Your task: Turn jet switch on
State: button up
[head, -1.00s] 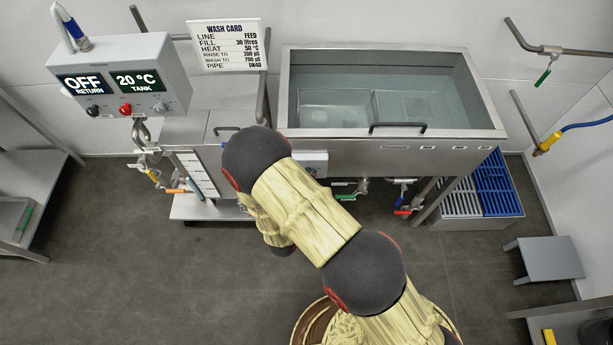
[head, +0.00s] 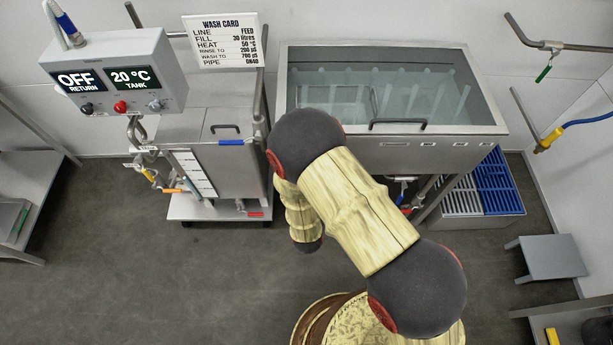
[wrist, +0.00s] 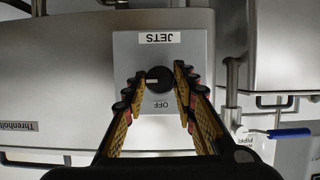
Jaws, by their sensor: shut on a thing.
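In the wrist view, the jet switch is a round black knob (wrist: 160,74) with a pale mark pointing left. It sits on a grey box (wrist: 127,48) with an upside-down JETS label above the knob and OFF below it. My gripper (wrist: 161,82) is shut on the knob, one finger on each side. In the head view my arm hides the box and gripper. The steel tank (head: 455,147) holds water (head: 430,85) with pale streaks standing in it.
A control box (head: 172,62) at the left shows OFF RETURN and 20 °C TANK. A small lidded steel tank (head: 240,165) stands on a trolley below it. A blue and white crate (head: 497,185) and a grey stool (head: 552,258) are at the right.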

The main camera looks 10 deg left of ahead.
dwell(0.6)
jog(key=o, duration=1.2)
jog(key=shift+c, duration=0.2)
jog(key=shift+s, duration=0.1)
jog(key=v, duration=1.1)
jog(key=shift+s+d, duration=0.2)
jog(key=shift+s, duration=0.2)
jog(key=shift+r, duration=0.1)
